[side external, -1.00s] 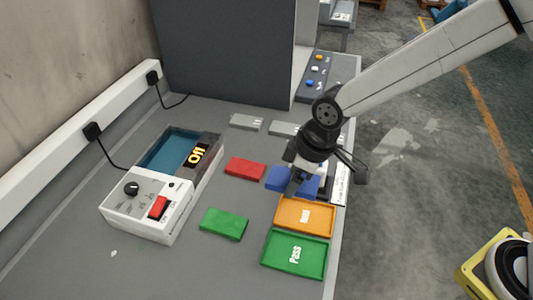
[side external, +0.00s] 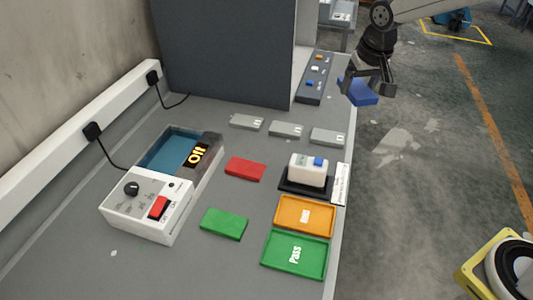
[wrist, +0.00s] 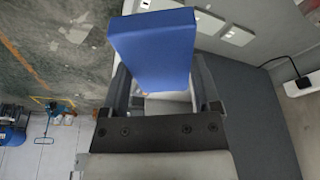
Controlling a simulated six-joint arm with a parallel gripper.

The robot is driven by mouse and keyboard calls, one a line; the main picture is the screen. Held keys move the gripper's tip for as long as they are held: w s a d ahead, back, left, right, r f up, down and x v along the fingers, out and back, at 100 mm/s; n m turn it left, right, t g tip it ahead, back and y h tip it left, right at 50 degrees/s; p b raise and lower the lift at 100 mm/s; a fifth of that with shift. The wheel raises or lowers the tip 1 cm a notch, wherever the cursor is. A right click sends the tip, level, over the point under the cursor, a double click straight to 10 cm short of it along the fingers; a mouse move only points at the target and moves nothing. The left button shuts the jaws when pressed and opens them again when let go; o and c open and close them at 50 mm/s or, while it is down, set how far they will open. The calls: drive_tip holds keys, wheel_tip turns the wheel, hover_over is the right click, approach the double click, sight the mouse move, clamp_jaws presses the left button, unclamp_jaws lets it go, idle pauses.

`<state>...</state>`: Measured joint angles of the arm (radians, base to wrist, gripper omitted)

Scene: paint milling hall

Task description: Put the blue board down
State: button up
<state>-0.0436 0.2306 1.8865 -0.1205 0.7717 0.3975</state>
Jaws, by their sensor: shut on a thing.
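The blue board (side external: 358,91) is a flat rectangular block held in my gripper (side external: 366,82). In the side view it is raised at the back right, over or just past the table's right edge; its exact height is unclear. In the wrist view the blue board (wrist: 155,50) fills the space between the two fingers of my gripper (wrist: 163,95), which are shut on it. A red board (side external: 245,168) and a green board (side external: 224,223) lie flat on the grey table (side external: 140,268).
A white device with a blue button (side external: 308,170) stands on a black base. An orange tray (side external: 290,226) and a green "Pass" tray (side external: 275,262) lie in front. Several grey boards (side external: 287,129) lie behind. A machine reading "Off" (side external: 140,210) stands left, a button panel (side external: 312,85) at the back.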

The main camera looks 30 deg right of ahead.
drive_tip(key=shift+d+r, duration=0.15)
drive_tip(key=shift+d, duration=0.15)
drive_tip(key=w+a+f+n+y, duration=0.1)
drive_tip(key=a+f+n, duration=0.15)
drive_tip(key=a, duration=0.75)
drive_tip(key=a+f+n, duration=0.2)
drive_tip(key=a+n, duration=0.1)
drive_tip(key=a, duration=0.8)
drive_tip(key=w+a+f+n+y, duration=0.1)
drive_tip(key=a+f+n, duration=0.15)
drive_tip(key=a, duration=0.75)
drive_tip(key=s+a+f+n+g+y, duration=0.1)
drive_tip(key=s+a+f+n, duration=0.3)
drive_tip(key=s+a, duration=0.7)
drive_tip(key=s+a+f+n+g+y, duration=0.1)
drive_tip(key=s+a+f+n, duration=0.5)
drive_tip(key=a, duration=0.8)
drive_tip(key=shift+m, duration=0.7)
drive_tip(key=shift+s+a+f, duration=0.1)
drive_tip(key=shift+s+f, duration=0.05)
drive_tip(key=shift+f, duration=1.3)
drive_tip(key=shift+s+f, duration=0.1)
drive_tip(key=shift+f, duration=1.35)
drive_tip(key=shift+f, duration=0.2)
drive_tip(key=o, duration=1.1)
